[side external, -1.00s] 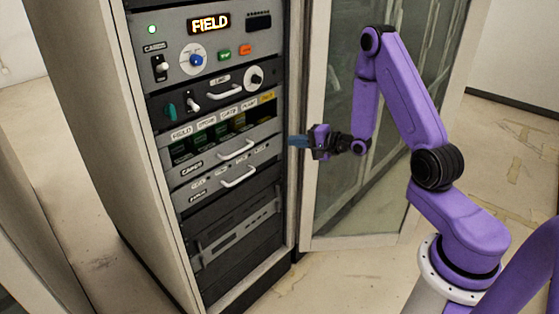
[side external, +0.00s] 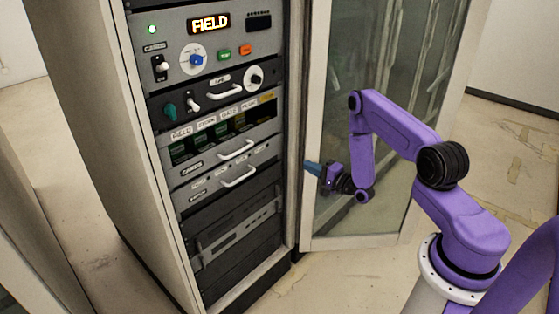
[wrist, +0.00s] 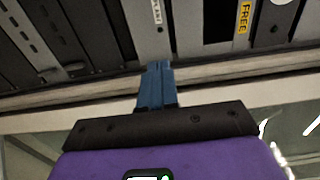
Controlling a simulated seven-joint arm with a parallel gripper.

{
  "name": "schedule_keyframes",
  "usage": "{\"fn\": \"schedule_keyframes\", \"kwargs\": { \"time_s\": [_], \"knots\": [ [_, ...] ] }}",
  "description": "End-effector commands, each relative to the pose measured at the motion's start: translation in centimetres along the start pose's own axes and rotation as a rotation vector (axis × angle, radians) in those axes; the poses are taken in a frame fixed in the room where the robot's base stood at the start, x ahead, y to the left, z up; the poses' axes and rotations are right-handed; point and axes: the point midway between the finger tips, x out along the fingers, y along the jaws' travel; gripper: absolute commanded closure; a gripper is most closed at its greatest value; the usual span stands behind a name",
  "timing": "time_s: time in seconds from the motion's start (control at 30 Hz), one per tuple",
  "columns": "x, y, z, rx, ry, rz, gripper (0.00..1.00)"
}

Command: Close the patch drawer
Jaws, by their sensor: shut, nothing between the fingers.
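The rack front carries two stacked grey drawers with white handles below a row of labelled card slots. The upper drawer (side external: 215,155) seems to be marked CARDS. The lower drawer (side external: 213,186) has small labels along its face that are too small to read, so I cannot tell for sure which is the patch drawer. I cannot tell how far either stands out. My gripper (side external: 310,167) is in front of the rack's right edge, to the right of both drawers, with nothing held. In the wrist view its blue fingers (wrist: 157,68) are together, pointing toward the rack front.
A glass door (side external: 372,125) stands open on the rack's right, close behind my gripper. Open floor (side external: 330,275) lies in front.

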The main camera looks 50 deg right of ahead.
Motion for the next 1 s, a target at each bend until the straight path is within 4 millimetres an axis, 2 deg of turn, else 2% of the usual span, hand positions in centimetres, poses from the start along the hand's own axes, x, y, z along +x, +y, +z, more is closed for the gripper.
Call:
{"fn": "schedule_keyframes", "kwargs": {
  "time_s": [0.03,0.13,0.37,0.47,1.0],
  "knots": [
    [-0.1,1.3,0.0,0.001,0.000,0.002,1.00],
    [0.0,2.7,0.0,0.000,-0.001,0.001,1.00],
    [0.8,3.5,0.0,-0.002,-0.002,-0.001,1.00],
    [2.1,3.4,0.1,-0.003,-0.004,-0.003,1.00],
    [11.7,3.4,0.1,-0.001,-0.001,-0.002,1.00]
  ]
}}
